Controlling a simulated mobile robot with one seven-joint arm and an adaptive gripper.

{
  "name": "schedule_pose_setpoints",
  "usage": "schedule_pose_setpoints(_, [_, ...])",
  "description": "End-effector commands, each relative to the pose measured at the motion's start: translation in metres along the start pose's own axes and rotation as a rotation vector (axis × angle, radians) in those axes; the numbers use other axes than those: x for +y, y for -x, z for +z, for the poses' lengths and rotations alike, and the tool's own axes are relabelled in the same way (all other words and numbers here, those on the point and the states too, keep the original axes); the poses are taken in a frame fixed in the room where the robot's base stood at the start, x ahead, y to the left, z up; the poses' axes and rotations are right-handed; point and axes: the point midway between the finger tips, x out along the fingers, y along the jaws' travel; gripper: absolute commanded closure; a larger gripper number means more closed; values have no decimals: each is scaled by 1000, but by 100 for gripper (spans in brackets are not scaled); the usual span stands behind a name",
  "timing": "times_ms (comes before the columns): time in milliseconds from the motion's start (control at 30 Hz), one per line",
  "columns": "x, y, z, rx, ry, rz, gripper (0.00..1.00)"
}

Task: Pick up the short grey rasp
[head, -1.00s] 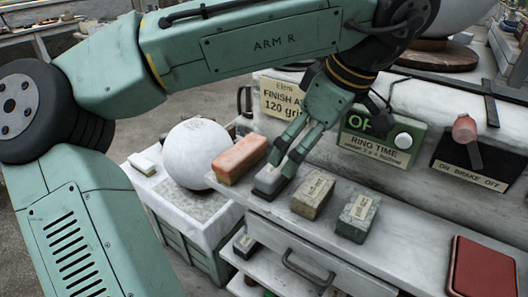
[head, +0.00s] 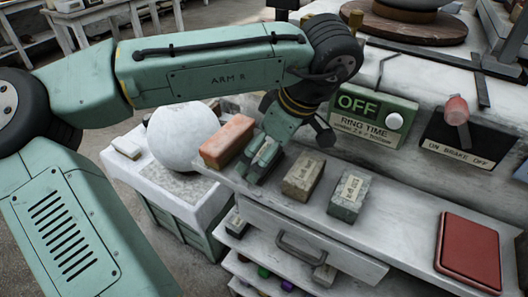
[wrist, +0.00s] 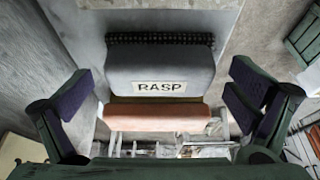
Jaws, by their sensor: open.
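The short grey rasp (wrist: 160,68) fills the middle of the wrist view, with a white label reading RASP and a dark toothed edge. In the head view my gripper (head: 262,163) points down at the shelf, between the orange block and a tan-grey block. Its fingers hide most of the rasp there. I cannot tell how far the fingertips reach down its sides.
An orange block (head: 228,141) lies close on the left. A tan-grey block (head: 303,176) and a greenish-grey block (head: 348,198) stand to the right, both labelled. A white sphere (head: 182,137) is behind left. A red book-like pad (head: 468,252) lies far right, with clear shelf before it.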

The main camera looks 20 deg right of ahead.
Motion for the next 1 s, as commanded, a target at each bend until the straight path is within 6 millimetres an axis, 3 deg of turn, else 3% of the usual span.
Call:
schedule_pose_setpoints(133, [0,-11,0,-2,-1,-1,0])
schedule_pose_setpoints(367, [0,-12,0,-1,-1,0,1])
schedule_pose_setpoints(1000, [0,-11,0,-1,0,0,44])
